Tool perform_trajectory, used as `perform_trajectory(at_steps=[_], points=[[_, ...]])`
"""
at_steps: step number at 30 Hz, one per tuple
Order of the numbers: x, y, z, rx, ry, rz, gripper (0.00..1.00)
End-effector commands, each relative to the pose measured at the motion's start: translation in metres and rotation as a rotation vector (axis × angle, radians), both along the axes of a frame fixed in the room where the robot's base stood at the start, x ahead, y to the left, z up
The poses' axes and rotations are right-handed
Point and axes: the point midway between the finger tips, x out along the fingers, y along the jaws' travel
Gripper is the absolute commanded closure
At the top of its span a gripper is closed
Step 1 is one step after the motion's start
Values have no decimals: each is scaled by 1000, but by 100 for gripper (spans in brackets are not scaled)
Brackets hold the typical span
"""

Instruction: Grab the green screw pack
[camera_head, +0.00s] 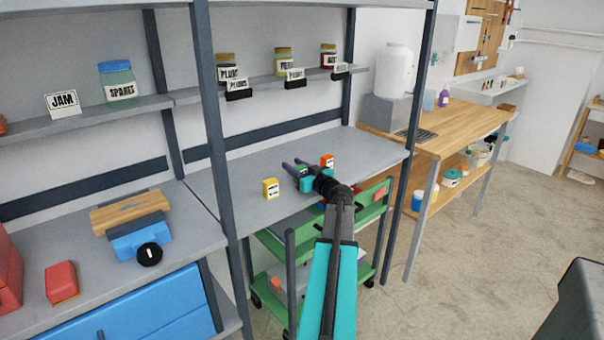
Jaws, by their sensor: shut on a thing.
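The green screw pack (304,171) is small and mostly hidden at my gripper's fingers, above the right part of the grey workbench (235,185). I cannot tell whether the pack touches the bench top. A yellow pack (271,188) stands to the left of the gripper. An orange pack (327,161) stands just to its right and behind.
A shelf (190,96) with labelled jars runs above the bench. A dark upright post (216,130) stands left of the yellow pack. A green cart (262,240) is below my arm.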

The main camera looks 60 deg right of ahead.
Motion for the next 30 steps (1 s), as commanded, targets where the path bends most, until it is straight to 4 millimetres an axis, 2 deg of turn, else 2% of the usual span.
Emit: perform_trajectory(at_steps=[11,21,30], points=[[0,0,7,1,-1,0,90],[0,0,37,-3,-1,0,90],[-66,-1,40,0,-1,-3,90]])
